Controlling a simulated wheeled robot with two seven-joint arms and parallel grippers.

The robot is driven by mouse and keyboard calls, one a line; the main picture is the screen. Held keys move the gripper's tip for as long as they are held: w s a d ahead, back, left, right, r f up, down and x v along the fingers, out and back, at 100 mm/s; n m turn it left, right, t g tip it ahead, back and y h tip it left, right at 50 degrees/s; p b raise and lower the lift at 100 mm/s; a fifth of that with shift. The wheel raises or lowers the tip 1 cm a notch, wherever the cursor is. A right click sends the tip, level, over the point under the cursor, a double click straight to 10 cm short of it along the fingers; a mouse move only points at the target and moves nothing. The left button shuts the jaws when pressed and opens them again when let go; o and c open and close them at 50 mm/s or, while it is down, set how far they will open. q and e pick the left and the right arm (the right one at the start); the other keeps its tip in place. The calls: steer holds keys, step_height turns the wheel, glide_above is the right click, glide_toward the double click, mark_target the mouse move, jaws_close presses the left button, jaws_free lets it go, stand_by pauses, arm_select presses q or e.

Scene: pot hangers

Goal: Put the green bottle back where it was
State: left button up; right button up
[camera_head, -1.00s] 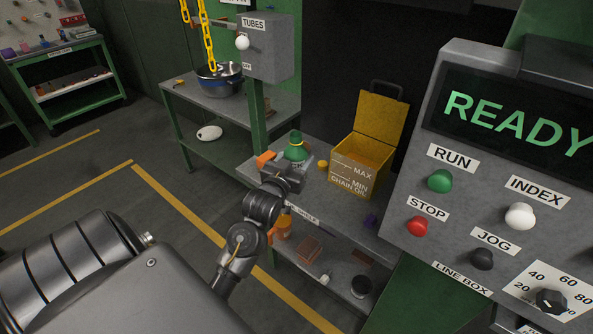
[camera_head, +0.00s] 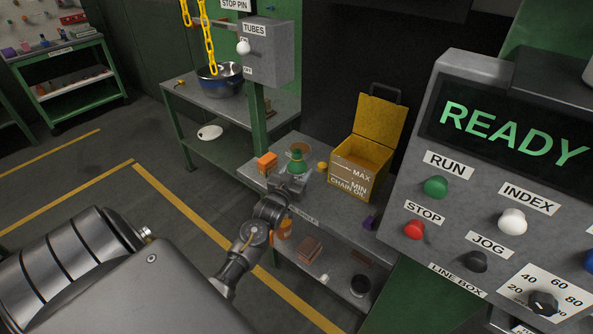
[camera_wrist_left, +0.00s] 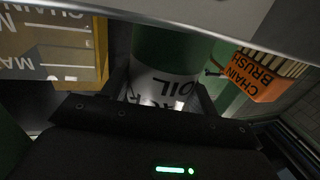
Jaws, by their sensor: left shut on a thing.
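The green bottle (camera_head: 296,164) is in my left gripper (camera_head: 288,184), over the grey bench in the head view. In the left wrist view, the bottle (camera_wrist_left: 165,50) has a green body and a white label reading OIL, and stands between the two fingers (camera_wrist_left: 165,100). The left gripper is shut on it. The bottle's base is hidden behind the gripper in the head view, so I cannot tell whether it touches the bench. A brown round thing (camera_head: 301,148) shows just behind the bottle top. My right gripper is in neither view.
An orange chain brush (camera_head: 267,163) is left of the bottle. The open yellow chain oil box (camera_head: 357,172) is at its right, with a small yellow thing (camera_head: 322,166) between. The grey TUBES box (camera_head: 268,52) is above the bench. The control panel (camera_head: 478,160) fills the right.

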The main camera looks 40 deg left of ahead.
arm_select(q)
steer(key=shift+f, duration=0.1)
steer(key=o, duration=1.2)
steer(key=b+v, duration=0.2)
steer(key=v, duration=1)
